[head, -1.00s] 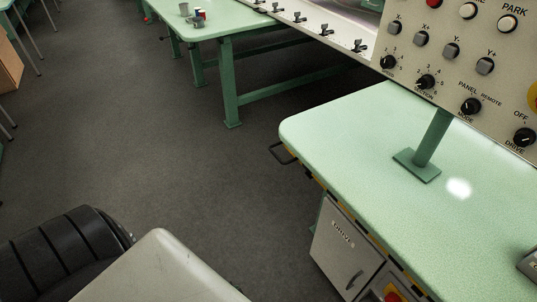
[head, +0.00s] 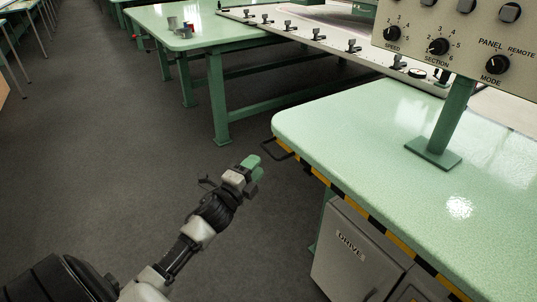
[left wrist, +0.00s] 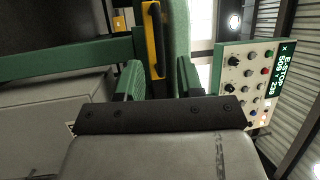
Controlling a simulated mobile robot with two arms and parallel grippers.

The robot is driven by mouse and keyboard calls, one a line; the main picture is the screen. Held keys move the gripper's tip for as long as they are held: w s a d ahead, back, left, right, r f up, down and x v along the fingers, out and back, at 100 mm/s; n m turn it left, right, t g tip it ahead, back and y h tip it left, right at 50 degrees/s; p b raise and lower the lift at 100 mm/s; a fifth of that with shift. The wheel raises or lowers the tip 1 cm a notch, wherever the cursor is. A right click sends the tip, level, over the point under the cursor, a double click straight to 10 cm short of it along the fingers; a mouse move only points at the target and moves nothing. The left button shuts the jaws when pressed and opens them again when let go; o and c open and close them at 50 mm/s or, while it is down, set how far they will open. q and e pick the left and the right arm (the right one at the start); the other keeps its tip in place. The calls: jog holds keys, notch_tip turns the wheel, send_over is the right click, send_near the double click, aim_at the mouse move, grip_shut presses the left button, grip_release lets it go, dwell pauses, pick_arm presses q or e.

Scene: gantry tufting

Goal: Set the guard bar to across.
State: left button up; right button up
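A dark loop handle (head: 268,153) sticks out from the near left end of the green bench; I take it to be on the guard bar. In the left wrist view a yellow bar (left wrist: 150,46) with a dark handle (left wrist: 158,40) runs along the picture's vertical beside the green bench edge. My left gripper (head: 257,169) is just below and left of the loop handle in the head view, apart from it. Its two green fingers (left wrist: 159,80) are spread with a gap, and the yellow bar shows beyond that gap. My right gripper is out of view.
The green bench (head: 350,140) carries a post and a control panel (head: 440,40). A drive cabinet (head: 350,250) stands under it. A yellow-black striped edge (head: 375,215) runs along its front. Open grey floor (head: 110,150) lies to the left.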

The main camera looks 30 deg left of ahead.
aim_at(269, 151)
pick_arm(q)
jog(key=w, duration=0.4)
jog(key=w+r, duration=0.1)
jog(key=w, duration=0.2)
jog(key=shift+b, duration=0.3)
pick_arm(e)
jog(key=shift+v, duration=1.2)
pick_arm(q)
grip_shut()
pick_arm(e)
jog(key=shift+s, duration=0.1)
